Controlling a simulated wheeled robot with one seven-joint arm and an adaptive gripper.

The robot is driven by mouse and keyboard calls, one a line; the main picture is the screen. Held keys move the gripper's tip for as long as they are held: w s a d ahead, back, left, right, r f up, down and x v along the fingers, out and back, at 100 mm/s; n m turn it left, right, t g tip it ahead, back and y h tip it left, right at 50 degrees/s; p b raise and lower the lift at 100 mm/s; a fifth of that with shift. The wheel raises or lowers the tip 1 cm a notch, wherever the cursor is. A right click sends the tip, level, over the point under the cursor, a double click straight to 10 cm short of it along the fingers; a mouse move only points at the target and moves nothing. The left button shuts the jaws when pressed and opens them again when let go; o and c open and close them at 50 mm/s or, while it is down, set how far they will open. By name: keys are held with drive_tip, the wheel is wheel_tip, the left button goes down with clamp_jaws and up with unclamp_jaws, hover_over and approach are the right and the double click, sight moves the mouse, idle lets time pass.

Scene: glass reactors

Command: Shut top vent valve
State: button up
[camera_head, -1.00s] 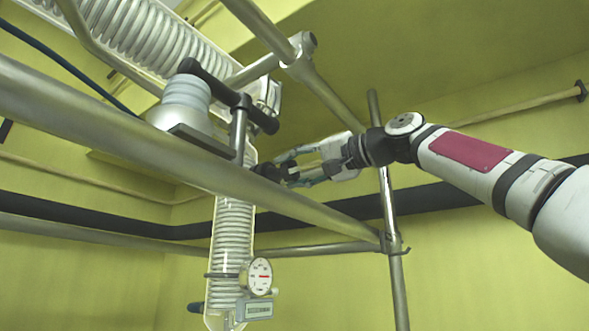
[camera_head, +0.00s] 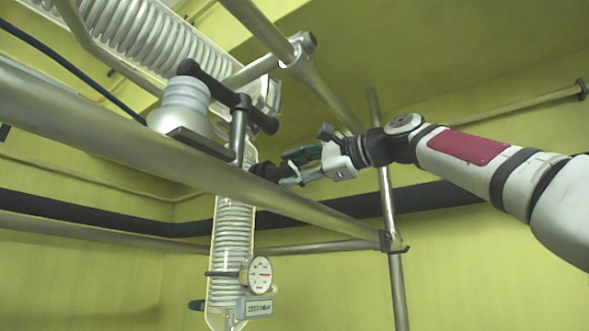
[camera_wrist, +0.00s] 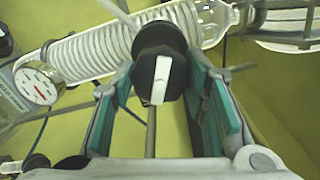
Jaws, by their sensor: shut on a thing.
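The top vent valve (camera_wrist: 172,42) is a round black knob with a white bar handle (camera_wrist: 160,80) on its face, on the glass coil column. In the wrist view the bar stands nearly upright between my teal-padded fingers. My gripper (camera_wrist: 158,92) is shut on the valve knob, with one finger on each side of it. In the head view my gripper (camera_head: 285,174) reaches in from the right to the dark valve (camera_head: 266,171). The bar handle is hidden there, and the finger contact is hard to make out.
A thick metal rail (camera_head: 150,152) crosses in front of the column, just below the valve. An upright post (camera_head: 389,215) stands under my wrist. A round gauge (camera_head: 257,274) and a small display (camera_head: 255,308) hang lower on the coil column (camera_head: 231,240).

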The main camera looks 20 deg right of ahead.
drive_tip(key=m, duration=0.6)
drive_tip(key=shift+f+m, duration=0.2)
drive_tip(key=shift+m, duration=0.1)
drive_tip(key=m, duration=0.6)
drive_tip(key=shift+p, duration=0.3)
drive_tip(key=m, duration=0.6)
drive_tip(key=shift+a+m+p, duration=0.15)
drive_tip(key=shift+m+p, duration=0.15)
drive_tip(key=shift+s+r+m+p, duration=0.15)
drive_tip(key=shift+m+p, duration=0.8)
drive_tip(key=shift+m, duration=0.65)
drive_tip(key=shift+m+p, duration=0.3)
drive_tip(key=shift+m, duration=0.1)
drive_tip(key=shift+m+p, duration=0.35)
drive_tip(key=shift+m, duration=0.05)
drive_tip(key=o, duration=1.1)
drive_tip(key=shift+o, duration=0.2)
